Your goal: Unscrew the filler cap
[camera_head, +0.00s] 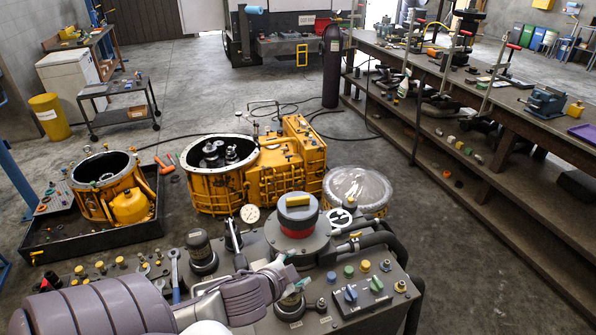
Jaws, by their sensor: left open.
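A large round cap (297,213) with a grey top, a yellow bar across it and a red band stands upright on the grey machine top (262,244) in front of me. It looks like the filler cap, but I see no label. My left gripper (290,272) is open in front of the cap and nearer to me, apart from it in the picture. Its greenish fingertips are above a smaller dark round fitting (290,306), partly hidden by the gripper. I cannot tell whether they touch it. My right gripper is not in view.
A black knob (201,251), a dial gauge (250,213) and a control panel (366,290) crowd the machine top. Yellow housings (220,180) stand behind it, one in a black tray (95,243). A long workbench (470,85) lines the right. Floor between is open.

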